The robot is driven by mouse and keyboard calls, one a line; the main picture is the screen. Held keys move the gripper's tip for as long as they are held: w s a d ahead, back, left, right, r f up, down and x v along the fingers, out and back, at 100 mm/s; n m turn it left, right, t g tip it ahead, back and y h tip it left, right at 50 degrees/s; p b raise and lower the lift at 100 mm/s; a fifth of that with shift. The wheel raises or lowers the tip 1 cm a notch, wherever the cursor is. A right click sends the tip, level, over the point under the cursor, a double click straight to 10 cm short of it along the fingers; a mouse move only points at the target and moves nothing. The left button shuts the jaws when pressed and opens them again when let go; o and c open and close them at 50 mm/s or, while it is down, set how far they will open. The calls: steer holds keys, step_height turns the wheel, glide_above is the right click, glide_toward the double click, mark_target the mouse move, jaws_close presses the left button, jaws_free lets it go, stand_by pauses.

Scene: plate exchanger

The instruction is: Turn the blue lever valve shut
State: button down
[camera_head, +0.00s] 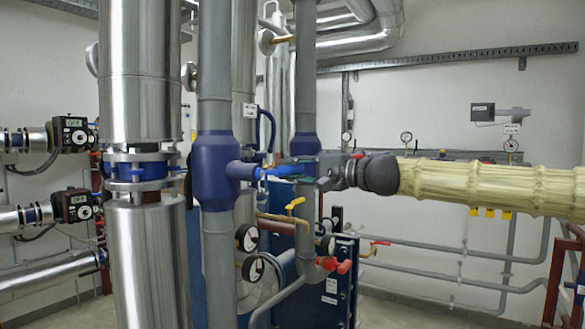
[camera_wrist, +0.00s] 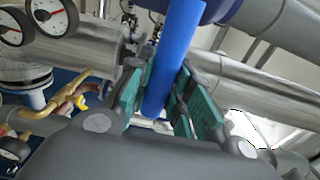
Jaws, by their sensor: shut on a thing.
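The blue lever (camera_wrist: 172,62) runs up from between the green-padded fingers of my gripper (camera_wrist: 160,100) in the wrist view. My gripper is shut on it, with a pad on each side. In the head view my gripper (camera_head: 300,168) reaches in from the right at the end of my arm. The blue lever (camera_head: 272,172) shows there as a short bright piece beside the dark blue pipe fitting (camera_head: 217,172).
A grey vertical pipe (camera_head: 215,60) stands just left of my gripper, another (camera_head: 306,80) close behind it. A yellow-handled valve (camera_head: 295,203), a red-handled valve (camera_head: 335,265) and dial gauges (camera_head: 247,237) sit below. The wall area to the right is more open.

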steer(key=shift+f, duration=0.25)
steer(key=c, duration=1.3)
jaws_free()
steer(key=shift+o, duration=0.2)
steer(key=shift+r, duration=0.1)
steer(key=v, duration=1.2)
